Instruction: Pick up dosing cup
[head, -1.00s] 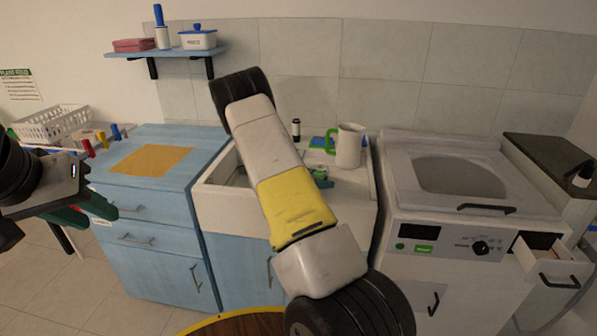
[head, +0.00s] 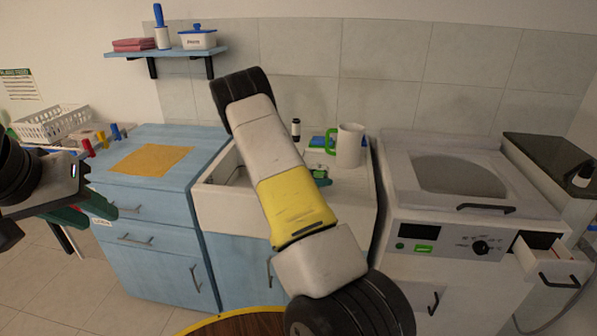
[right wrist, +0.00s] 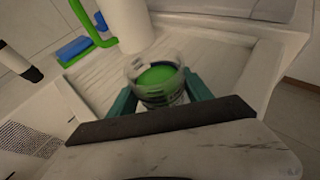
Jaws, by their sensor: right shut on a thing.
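The dosing cup (right wrist: 158,80) is a small clear cup with a green inside, seen in the right wrist view. It stands between the two teal fingers of my right gripper (right wrist: 160,98), which is shut on it, over the ribbed white drainboard. I cannot tell whether the cup's base touches the drainboard. In the head view my right arm hides most of this gripper; a bit of green (head: 321,176) shows beside the arm. My left gripper (head: 82,212) is at the far left, in front of the blue cabinet, with nothing visible in it.
A white mug (head: 350,146) with a green handle stands close behind the cup on the drainboard (right wrist: 105,72). A blue sponge (right wrist: 74,47) and a dark-capped bottle (head: 296,130) are nearby. A washing machine (head: 440,215) stands right.

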